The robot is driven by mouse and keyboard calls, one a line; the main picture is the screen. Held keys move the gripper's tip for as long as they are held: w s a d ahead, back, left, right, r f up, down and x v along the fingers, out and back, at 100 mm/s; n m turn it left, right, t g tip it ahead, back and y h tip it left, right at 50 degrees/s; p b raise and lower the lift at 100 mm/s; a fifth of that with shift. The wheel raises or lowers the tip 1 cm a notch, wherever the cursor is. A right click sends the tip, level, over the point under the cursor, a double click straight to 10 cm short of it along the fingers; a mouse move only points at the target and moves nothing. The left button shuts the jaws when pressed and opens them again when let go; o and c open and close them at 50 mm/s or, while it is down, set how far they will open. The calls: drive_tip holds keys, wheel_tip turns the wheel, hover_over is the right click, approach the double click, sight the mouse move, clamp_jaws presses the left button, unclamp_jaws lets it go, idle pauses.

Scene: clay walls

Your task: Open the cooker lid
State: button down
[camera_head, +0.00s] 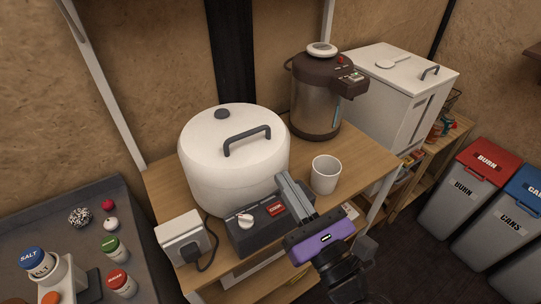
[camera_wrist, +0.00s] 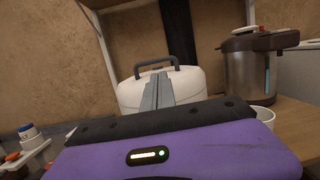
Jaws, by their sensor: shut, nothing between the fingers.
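The cooker (camera_head: 230,172) is a large white rounded pot on the wooden table, with its lid (camera_head: 213,130) down. The lid has a dark bar handle (camera_head: 247,140) and a small dark knob (camera_head: 222,114). A dark control box (camera_head: 262,226) with a white dial and a red label is at its front. My gripper (camera_head: 281,181) is shut and empty, its fingertips at the cooker's front right, lower than the handle. In the wrist view the shut fingers (camera_wrist: 156,92) overlap the cooker (camera_wrist: 128,92), with the handle (camera_wrist: 155,65) above them. I cannot tell whether they touch it.
A white cup (camera_head: 325,175) stands right of my gripper. A brown and steel hot-water pot (camera_head: 318,100) stands behind it. A power outlet box (camera_head: 185,238) with a plug is at the front left. Spice jars (camera_head: 120,282) stand on the left counter.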

sight(253, 161)
drive_tip(key=shift+n+g+y, duration=0.3)
drive_tip(key=shift+g+y, duration=0.2)
drive_tip(key=x, duration=0.3)
drive_tip(key=a+p+x, duration=0.1)
drive_tip(key=x, duration=0.2)
drive_tip(key=f+x, duration=0.1)
drive_tip(key=x, duration=0.3)
drive_tip(key=shift+s+a, duration=0.25)
drive_tip(key=shift+s, duration=0.05)
drive_tip(key=shift+r+p, duration=0.1)
drive_tip(key=shift+p, duration=0.2)
